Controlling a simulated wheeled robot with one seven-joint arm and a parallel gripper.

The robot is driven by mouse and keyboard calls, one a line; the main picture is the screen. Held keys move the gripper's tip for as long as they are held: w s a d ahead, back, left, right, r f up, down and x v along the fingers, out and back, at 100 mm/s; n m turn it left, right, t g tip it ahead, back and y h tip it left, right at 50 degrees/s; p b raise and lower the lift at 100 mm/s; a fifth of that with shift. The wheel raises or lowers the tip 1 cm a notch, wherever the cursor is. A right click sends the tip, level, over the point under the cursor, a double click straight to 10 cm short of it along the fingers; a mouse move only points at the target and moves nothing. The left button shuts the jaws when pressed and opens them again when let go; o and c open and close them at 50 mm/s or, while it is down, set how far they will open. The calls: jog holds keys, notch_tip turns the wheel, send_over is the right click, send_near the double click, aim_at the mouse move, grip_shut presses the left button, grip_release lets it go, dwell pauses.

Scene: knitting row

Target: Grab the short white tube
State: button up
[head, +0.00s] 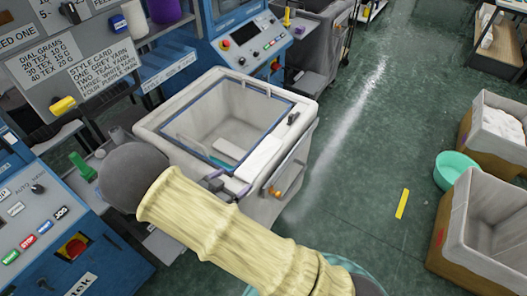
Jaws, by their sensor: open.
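I cannot pick out a short white tube for certain. A white, upright round piece (134,18) stands beside a purple one at the top left; it looks like a yarn package. A pale piece (226,149) lies inside the grey bin cart (160,126), too small to name. A small whitish thing (100,154) sits on a low ledge left of the cart, partly unclear. My arm, in a cream sleeve with a dark round joint, crosses the front and hides the cart's near side. I cannot make out my gripper.
Blue machines with a control panel (22,222) stand at left and back. A purple yarn package (165,10) and green piece (83,167) are at left. Brown-and-grey bins (484,240) and a teal basin (454,171) stand at right. The green floor between is clear, with a yellow strip (402,204).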

aim_at(249, 169)
jog(key=shift+p+x, duration=0.45)
jog(key=shift+x, duration=1.75)
jog(key=p+x, duration=0.3)
jog(key=x, duration=0.1)
jog(key=shift+w+d, duration=0.2)
jog(key=shift+w, duration=0.05)
jog(key=shift+w+d+f, duration=0.1)
jog(key=shift+w+f, duration=0.05)
jog(key=shift+f, duration=0.1)
jog(key=c, duration=1)
jog(key=shift+c, duration=0.2)
